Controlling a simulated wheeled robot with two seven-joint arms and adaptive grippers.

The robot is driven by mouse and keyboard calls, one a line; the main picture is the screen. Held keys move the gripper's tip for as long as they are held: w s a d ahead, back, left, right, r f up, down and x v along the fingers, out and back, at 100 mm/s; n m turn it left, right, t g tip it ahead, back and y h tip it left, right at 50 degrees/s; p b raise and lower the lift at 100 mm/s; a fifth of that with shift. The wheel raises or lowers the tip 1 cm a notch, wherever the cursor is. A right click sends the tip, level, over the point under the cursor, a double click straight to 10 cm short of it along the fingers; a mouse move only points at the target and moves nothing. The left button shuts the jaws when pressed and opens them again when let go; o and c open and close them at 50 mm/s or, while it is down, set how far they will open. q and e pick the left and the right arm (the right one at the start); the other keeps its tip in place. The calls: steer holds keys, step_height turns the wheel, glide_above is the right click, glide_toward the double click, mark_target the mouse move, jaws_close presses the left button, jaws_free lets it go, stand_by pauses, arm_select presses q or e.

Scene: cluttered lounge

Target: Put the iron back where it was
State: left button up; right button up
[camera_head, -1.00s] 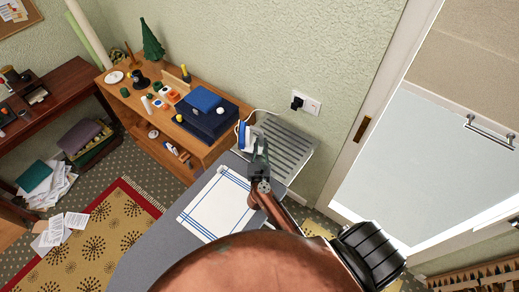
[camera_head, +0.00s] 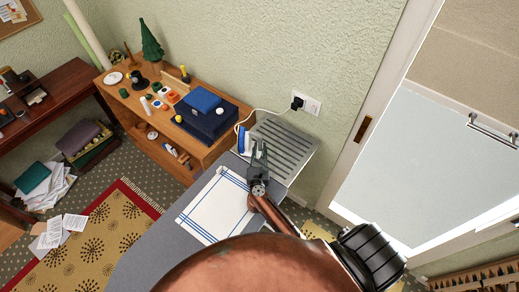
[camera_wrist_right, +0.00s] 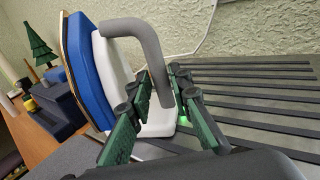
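The iron (camera_head: 242,141) is blue and white with a grey handle. It stands on its heel at the far end of the grey ironing board, by the slatted metal rest (camera_head: 285,146). In the right wrist view the iron (camera_wrist_right: 86,70) fills the upper left, its handle curving down toward my fingers. My right gripper (camera_head: 258,148) is at the iron's right side. Its green-padded fingers are apart in the wrist view (camera_wrist_right: 161,90), on either side of the handle's lower end. I see a gap, though contact is hard to judge. My left gripper is not in view.
A white cloth with blue stripes (camera_head: 213,207) lies on the ironing board (camera_head: 150,255). A wooden shelf with blue boxes (camera_head: 207,121) and small items stands at left. A white cord runs to the wall socket (camera_head: 307,105). A door is at right.

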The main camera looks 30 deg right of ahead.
steer(key=shift+o, duration=1.4)
steer(key=shift+r, duration=0.25)
steer(key=b+v, duration=0.1)
steer(key=v, duration=1)
steer(key=shift+s+a+f, duration=0.1)
steer(key=shift+f, duration=0.1)
steer(key=shift+s+a+r, duration=0.1)
steer(key=shift+s+a, duration=0.1)
steer(key=shift+s, duration=0.15)
steer(key=shift+r, duration=0.1)
